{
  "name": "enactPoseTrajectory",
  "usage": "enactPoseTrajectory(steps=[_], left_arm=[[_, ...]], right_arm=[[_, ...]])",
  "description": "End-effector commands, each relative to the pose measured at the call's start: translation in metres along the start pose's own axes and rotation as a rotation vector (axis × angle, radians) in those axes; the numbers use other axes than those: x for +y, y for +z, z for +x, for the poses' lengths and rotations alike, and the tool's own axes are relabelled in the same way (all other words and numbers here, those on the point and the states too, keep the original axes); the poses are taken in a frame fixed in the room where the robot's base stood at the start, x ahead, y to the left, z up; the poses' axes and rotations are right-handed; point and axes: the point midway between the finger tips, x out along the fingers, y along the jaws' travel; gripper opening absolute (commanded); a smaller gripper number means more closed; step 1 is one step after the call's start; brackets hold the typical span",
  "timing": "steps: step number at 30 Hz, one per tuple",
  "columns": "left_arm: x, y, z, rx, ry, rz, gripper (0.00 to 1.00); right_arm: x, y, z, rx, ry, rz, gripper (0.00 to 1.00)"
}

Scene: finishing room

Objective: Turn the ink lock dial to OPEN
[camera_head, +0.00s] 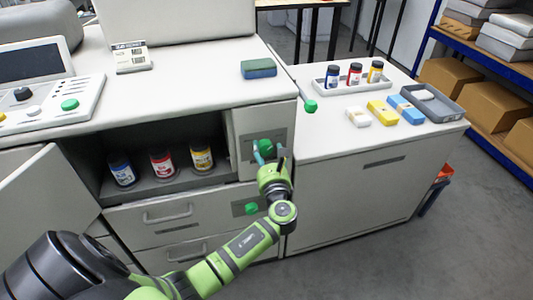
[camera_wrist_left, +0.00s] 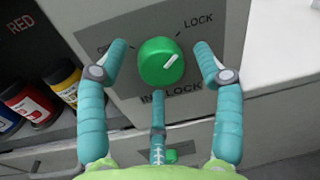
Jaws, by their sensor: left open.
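The ink lock dial is a round green knob (camera_wrist_left: 161,62) on a grey plate (camera_wrist_left: 196,20) in the left wrist view. Its white pointer mark aims up and right, toward the word LOCK. The OPEN label at upper left is partly hidden by a finger. My left gripper (camera_wrist_left: 160,75) is open, with its teal fingers spread on both sides of the dial and a third finger below. I cannot tell whether they touch it. In the head view the dial (camera_head: 265,147) shows between the fingers of my left gripper (camera_head: 267,158). My right gripper is not in view.
An open compartment left of the dial holds blue, red (camera_head: 162,163) and yellow ink cans. A second green knob (camera_head: 251,208) is on the drawer front below.

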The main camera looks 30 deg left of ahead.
Motion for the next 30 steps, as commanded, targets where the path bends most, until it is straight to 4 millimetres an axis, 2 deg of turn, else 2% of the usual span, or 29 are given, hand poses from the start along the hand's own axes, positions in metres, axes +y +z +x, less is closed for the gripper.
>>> enactPoseTrajectory(steps=[4,8,9,20,30], left_arm=[[0.000,0.000,0.000,0.000,0.000,0.000,0.67],[0.000,0.000,0.000,0.000,0.000,0.000,0.15],[0.000,0.000,0.000,0.000,0.000,0.000,0.11],[0.001,0.000,0.000,-0.007,0.000,-0.034,0.11],[0.002,-0.002,0.001,-0.030,-0.005,-0.247,0.11]], right_arm=[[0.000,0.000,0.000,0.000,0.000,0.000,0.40],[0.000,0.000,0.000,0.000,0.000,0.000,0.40],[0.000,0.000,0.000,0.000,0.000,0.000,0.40],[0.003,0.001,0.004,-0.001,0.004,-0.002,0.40],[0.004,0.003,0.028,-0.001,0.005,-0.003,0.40]])
